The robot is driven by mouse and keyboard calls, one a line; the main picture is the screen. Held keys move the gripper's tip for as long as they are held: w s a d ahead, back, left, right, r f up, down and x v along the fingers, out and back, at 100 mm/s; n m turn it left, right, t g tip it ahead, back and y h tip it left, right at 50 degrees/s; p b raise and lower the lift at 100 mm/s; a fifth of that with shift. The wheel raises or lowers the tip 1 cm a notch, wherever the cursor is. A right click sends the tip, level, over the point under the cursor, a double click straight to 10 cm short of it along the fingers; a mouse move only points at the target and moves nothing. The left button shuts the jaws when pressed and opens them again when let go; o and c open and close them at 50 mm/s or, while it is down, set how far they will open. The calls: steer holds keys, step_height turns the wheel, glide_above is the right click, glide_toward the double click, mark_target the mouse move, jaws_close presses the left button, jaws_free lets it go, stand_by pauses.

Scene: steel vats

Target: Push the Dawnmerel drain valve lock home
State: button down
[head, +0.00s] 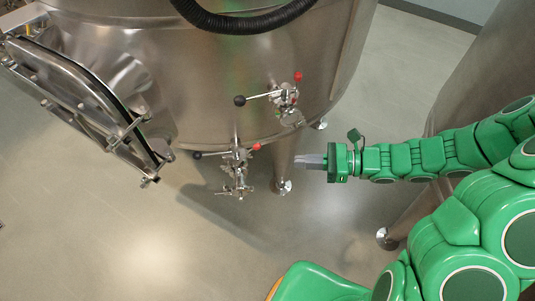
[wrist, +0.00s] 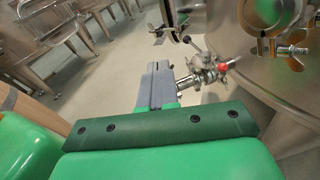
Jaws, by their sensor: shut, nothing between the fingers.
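Two drain valves sit on the steel vat in the head view; no name can be read, so I cannot tell which is Dawnmerel's. The lower valve (head: 237,170) hangs below the vat's bottom edge, with a black-knobbed lever to the left and a red lock knob (head: 256,146) to the right. The upper valve (head: 286,98) has a similar black-knobbed lever and red knob (head: 298,76). My gripper (head: 312,160) is shut and empty, right of the lower valve and apart from it. In the wrist view a valve (wrist: 204,76) with a red knob (wrist: 222,67) shows just beyond the fingertips (wrist: 156,70).
The vat (head: 240,80) fills the upper middle, with an open hatch door (head: 95,95) at left and a black hose (head: 240,22) above. A vat leg (head: 283,165) stands between my gripper and the lower valve in the picture. The floor (head: 150,240) at lower left is clear.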

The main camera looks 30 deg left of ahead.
steer(key=w+a+f+m+t+y, duration=0.1)
steer(key=f+m+t, duration=0.4)
steer(key=f+m, duration=0.6)
steer(key=shift+w+f+m+t+y, duration=0.45)
steer(key=shift+w+f, duration=0.7)
steer(key=shift+f, duration=1)
steer(key=shift+a, duration=0.15)
glide_toward(254, 148)
steer(key=shift+s+a+f, duration=0.95)
steer(key=shift+a+f, duration=0.15)
steer(key=shift+f, duration=0.75)
steer(key=shift+w+a+r, duration=0.5)
steer(key=shift+a, duration=0.25)
steer(key=shift+w+a+r, duration=0.45)
steer(key=shift+w+a, duration=0.05)
steer(key=shift+a, duration=0.25)
